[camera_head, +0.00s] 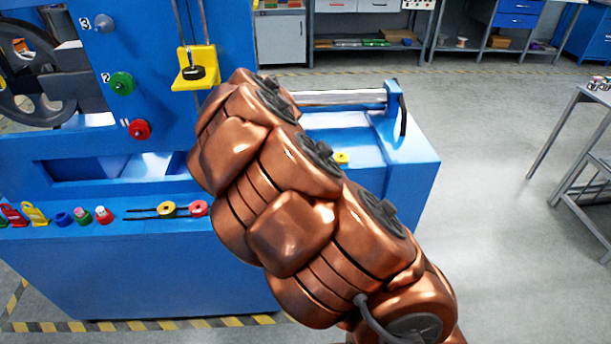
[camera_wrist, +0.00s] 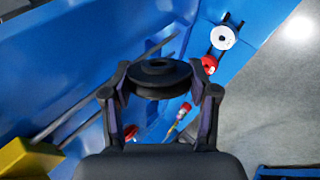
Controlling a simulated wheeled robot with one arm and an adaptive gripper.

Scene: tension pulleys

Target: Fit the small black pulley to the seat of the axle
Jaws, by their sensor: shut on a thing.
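In the wrist view a small black pulley (camera_wrist: 160,72), a grooved disc with a centre hole, sits between the two fingers of my gripper (camera_wrist: 163,88). The gripper is shut on its rim from both sides and holds it roughly face-up towards the camera. In the head view my copper arm hides the gripper and this pulley. A blue panel there carries a red hub (camera_head: 139,129) marked 1, a green hub (camera_head: 122,83) marked 2 and a grey hub (camera_head: 104,23) marked 3. I cannot tell which part is the axle seat.
A yellow bracket (camera_head: 197,62) with a black disc (camera_head: 194,73) hangs on the panel near my arm. Several coloured parts, including a red pulley (camera_head: 199,208), lie along the blue bench ledge. A white pulley (camera_wrist: 223,37) shows in the wrist view.

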